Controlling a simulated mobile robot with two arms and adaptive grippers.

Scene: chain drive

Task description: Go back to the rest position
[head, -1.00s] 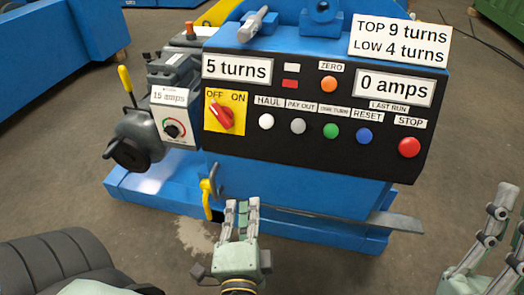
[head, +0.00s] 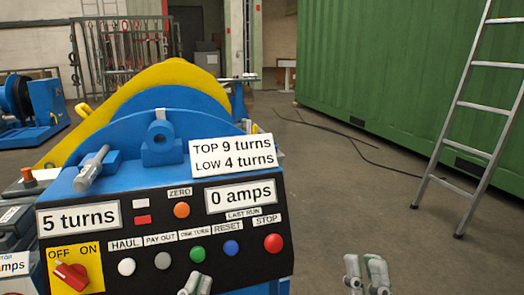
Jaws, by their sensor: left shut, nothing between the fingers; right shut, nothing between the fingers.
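My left gripper (head: 195,284) shows only its fingertips at the bottom edge of the head view, in front of the lower edge of the black control panel (head: 105,221). The fingertips are together and empty. My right gripper (head: 367,275) is at the bottom, right of the panel and over the floor. Its fingers are close together with nothing between them. The rest of both grippers and arms is out of frame.
The blue machine with its yellow guard (head: 176,76) stands ahead and left. Its displays read "5 turns" (head: 79,217) and "0 amps" (head: 241,195). A ladder (head: 473,110) leans at a green container (head: 390,80). Floor between is clear except for dark cables (head: 330,130).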

